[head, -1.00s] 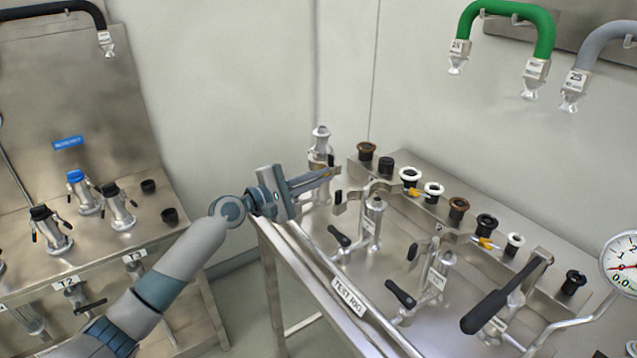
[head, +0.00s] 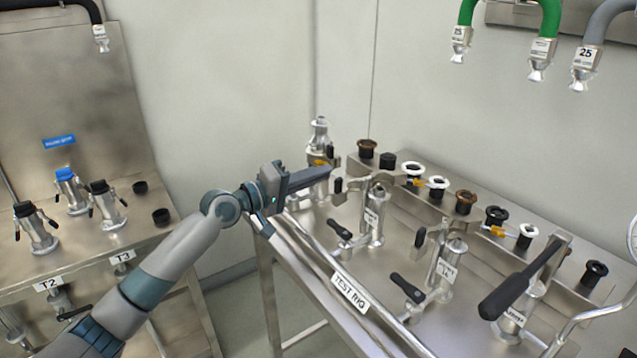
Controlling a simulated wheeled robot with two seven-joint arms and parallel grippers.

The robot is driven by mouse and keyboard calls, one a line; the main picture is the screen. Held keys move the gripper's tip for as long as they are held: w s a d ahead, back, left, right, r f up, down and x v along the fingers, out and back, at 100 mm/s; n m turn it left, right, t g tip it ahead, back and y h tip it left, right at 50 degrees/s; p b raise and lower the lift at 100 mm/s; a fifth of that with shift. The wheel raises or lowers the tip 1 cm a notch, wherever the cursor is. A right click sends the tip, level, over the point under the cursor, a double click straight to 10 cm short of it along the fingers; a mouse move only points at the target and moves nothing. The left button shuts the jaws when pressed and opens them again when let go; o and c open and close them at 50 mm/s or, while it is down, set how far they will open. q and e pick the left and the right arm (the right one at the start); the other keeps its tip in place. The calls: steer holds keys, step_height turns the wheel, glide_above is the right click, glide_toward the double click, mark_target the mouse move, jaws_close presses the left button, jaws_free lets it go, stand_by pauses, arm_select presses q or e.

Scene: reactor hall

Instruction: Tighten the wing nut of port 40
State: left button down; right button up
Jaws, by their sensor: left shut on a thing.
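My left gripper (head: 325,172) reaches in from the left over the back left of the test rig. Its fingers are shut, with the tips at the yellow wing nut (head: 319,162) on a tall silver fitting (head: 319,136). The fingers partly hide the nut and the fitting's lower part, so the exact grip is hard to see. The fitting stands upright. I cannot read a port number on it. My right gripper is not in view.
Close right of the fingers stands a silver valve body (head: 376,222) with a bracket and black knob. A second similar body (head: 447,268) and a long black lever (head: 508,294) are further right. A rack (head: 478,214) of several ports runs behind. Another bench (head: 90,258) is left.

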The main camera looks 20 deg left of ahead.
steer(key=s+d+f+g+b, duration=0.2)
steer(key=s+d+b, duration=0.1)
arm_select(q)
steer(key=shift+w+a+f+m+b, duration=0.2)
steer(key=shift+m+b, duration=0.65)
steer(key=shift+m, duration=0.85)
steer(key=shift+a+f+m+b, duration=0.1)
steer(key=shift+f+m+b, duration=0.15)
steer(key=shift+m+b, duration=1.05)
steer(key=shift+w+a+f+m+b, duration=0.1)
steer(key=shift+f+m+b, duration=0.25)
steer(key=shift+m, duration=1.75)
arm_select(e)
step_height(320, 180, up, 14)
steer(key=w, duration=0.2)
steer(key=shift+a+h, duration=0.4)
arm_select(q)
steer(key=shift+r, duration=0.1)
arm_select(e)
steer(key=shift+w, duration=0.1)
arm_select(q)
steer(key=c, duration=2.2)
jaws_free()
steer(key=shift+a+r, duration=0.1)
